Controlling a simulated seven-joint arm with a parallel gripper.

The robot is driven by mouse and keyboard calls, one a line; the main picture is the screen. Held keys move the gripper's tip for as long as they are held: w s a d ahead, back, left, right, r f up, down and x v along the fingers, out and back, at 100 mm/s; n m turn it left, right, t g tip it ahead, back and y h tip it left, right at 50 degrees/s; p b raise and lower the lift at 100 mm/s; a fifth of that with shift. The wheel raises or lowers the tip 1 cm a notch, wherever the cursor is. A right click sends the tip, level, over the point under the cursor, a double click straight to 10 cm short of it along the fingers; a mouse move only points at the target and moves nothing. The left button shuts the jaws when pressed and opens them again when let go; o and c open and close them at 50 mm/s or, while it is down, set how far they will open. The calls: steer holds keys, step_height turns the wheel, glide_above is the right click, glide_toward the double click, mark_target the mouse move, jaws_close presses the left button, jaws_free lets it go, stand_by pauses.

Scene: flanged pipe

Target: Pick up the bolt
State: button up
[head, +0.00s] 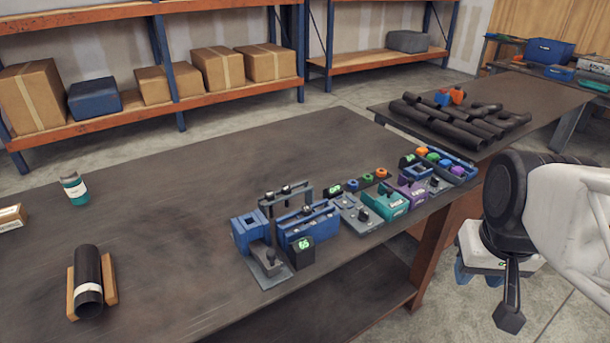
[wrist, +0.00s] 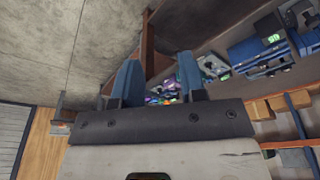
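My gripper (head: 479,277) hangs at the right of the head view, beyond the table's right edge and over the floor. In the wrist view its two blue fingers (wrist: 159,68) stand wide apart with nothing between them. I cannot pick out a bolt for certain. Small dark knob- or bolt-like pieces stand on the blue and grey fixtures (head: 307,222) on the table, too small to identify. A black pipe (head: 87,268) with a white band lies in a wooden cradle (head: 110,278) at the table's front left.
The dark table (head: 170,250) has a clear middle. A teal-and-white jar (head: 75,190) stands at left. Teal (head: 385,203) and purple units line the right edge. Black pipes (head: 445,122) lie on another table behind. Shelves with cardboard boxes (head: 217,68) stand at the back.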

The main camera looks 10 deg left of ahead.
steer(key=w+a+r+n, duration=0.1)
steer(key=w+a+n, duration=0.15)
steer(key=w, duration=0.35)
steer(key=w+a+r+n, duration=0.1)
steer(key=w+a, duration=0.3)
steer(key=w, duration=0.2)
steer(key=n+g, duration=0.3)
steer(key=n, duration=0.8)
glide_above(284, 187)
steer(key=f, duration=1.1)
steer(key=shift+d+f, duration=0.1)
steer(key=shift+d, duration=0.2)
steer(key=shift+a+f, duration=0.15)
steer(key=shift+a, duration=0.2)
steer(key=shift+f, duration=0.1)
steer(key=shift+f, duration=1.2)
steer(key=shift+f, duration=0.1)
